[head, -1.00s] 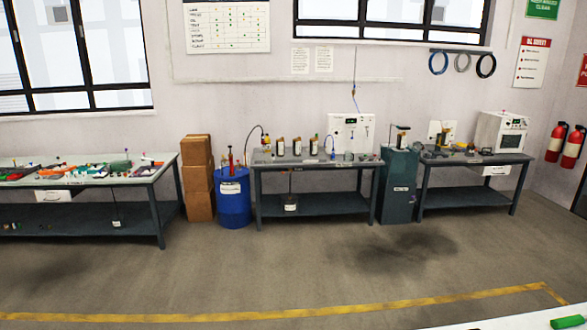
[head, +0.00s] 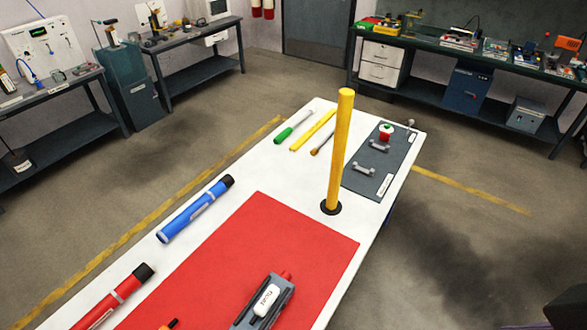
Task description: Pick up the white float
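A small white rounded piece with dark lettering, which looks like the white float (head: 266,299), sits in a grey holder (head: 284,291) on the red mat (head: 265,225), near the bottom of the head view. The lettering is too small to read surely. The holder has a red tip at its upper end, and its lower end is cut off by the frame.
A yellow post (head: 340,150) stands on the white table (head: 230,235). Blue (head: 195,209) and red (head: 115,298) tubes lie left of the mat. A grey plate (head: 368,172) with handles and a red-and-white piece (head: 386,132) lies beyond the post. Workbenches line the walls.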

